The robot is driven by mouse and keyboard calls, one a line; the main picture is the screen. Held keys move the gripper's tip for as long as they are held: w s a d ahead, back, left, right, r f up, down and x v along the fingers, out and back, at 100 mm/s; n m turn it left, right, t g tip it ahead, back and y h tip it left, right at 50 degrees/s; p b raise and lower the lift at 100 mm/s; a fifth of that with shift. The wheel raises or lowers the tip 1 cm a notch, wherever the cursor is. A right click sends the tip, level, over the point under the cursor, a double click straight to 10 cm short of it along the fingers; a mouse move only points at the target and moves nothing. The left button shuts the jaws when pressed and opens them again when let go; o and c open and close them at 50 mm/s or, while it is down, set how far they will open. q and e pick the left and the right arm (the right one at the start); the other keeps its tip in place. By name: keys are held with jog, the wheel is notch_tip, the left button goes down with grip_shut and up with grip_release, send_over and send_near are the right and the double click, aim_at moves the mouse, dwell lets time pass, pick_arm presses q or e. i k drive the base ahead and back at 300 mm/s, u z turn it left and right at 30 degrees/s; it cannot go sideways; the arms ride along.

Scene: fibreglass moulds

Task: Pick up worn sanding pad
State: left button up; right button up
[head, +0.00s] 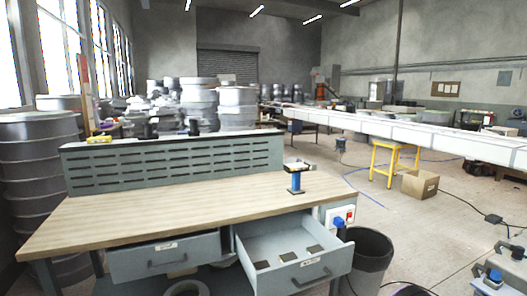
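Several small, flat, dark brownish squares lie in the open right drawer (260,240) of the workbench; one is at the left (262,265), one in the middle (288,256) and one at the right (315,249). They look like pads, but they are too small to tell which is worn. A blue upright stand (296,181) with a flat, pale and dark top (298,166) is on the bench top near its right end. Neither of my grippers shows in the head view.
The wooden bench top (170,205) is otherwise clear, with a slotted panel (180,163) behind. The left drawer (165,256) sits beside the open one. A dark bin (372,250) stands right of the bench. A cardboard box (419,185) and yellow stool (393,160) stand beyond.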

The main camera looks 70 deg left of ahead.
aim_at(300, 166)
jog(key=k, duration=0.15)
jog(key=u, duration=1.35)
